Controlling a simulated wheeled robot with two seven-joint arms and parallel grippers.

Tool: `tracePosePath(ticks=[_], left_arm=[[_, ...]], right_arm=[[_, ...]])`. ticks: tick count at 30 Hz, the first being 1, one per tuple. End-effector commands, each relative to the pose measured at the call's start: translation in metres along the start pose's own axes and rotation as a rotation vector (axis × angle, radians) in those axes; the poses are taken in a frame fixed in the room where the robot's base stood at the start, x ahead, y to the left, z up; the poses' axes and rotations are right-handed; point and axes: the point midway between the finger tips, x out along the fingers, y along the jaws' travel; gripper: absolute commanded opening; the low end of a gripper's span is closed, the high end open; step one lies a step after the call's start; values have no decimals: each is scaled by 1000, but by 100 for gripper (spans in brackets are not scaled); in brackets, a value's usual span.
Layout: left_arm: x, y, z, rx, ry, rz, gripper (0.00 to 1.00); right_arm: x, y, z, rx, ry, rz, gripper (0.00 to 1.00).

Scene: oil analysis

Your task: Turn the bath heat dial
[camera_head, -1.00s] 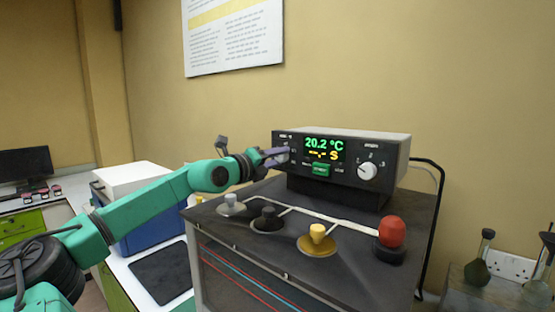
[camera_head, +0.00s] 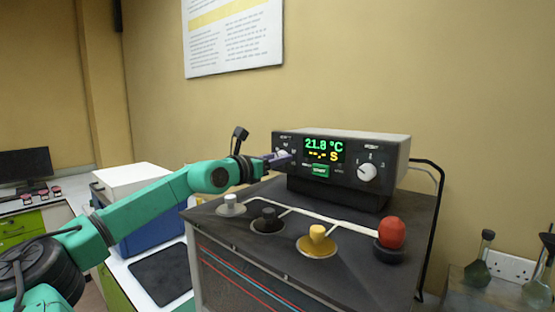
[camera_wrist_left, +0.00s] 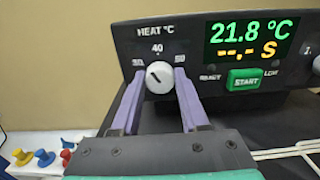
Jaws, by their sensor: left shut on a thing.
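The white heat dial (camera_wrist_left: 159,77) sits on the dark front panel under the label HEAT °C, with scale marks around it. Its dark pointer line slants to the upper left in the wrist view. My left gripper (camera_wrist_left: 160,82) has its two purple fingers on either side of the dial, shut on it. In the head view my left gripper (camera_head: 279,159) reaches the left end of the bath's control unit (camera_head: 375,145) and mostly hides the dial. The display (camera_head: 324,148) reads 21.8 °C in green and dashes with S in yellow. My right gripper is not in view.
A second white knob (camera_head: 368,172) and a green START button (camera_head: 320,171) are on the same panel. Below are a grey valve (camera_head: 231,203), a black one (camera_head: 268,219), a yellow one (camera_head: 316,238) and a red knob (camera_head: 391,233). Glass flasks (camera_head: 477,268) stand at right.

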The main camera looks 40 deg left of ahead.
Motion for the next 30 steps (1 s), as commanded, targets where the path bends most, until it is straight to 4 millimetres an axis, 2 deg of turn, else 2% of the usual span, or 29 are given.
tracePosePath(ticks=[1,15,30], left_arm=[[1,-1,-4,40,11,-3,0],[1,-1,-5,409,12,-6,0],[1,-1,-6,524,13,-7,0]], right_arm=[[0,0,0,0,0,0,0],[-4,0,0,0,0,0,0],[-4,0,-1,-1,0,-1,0]])
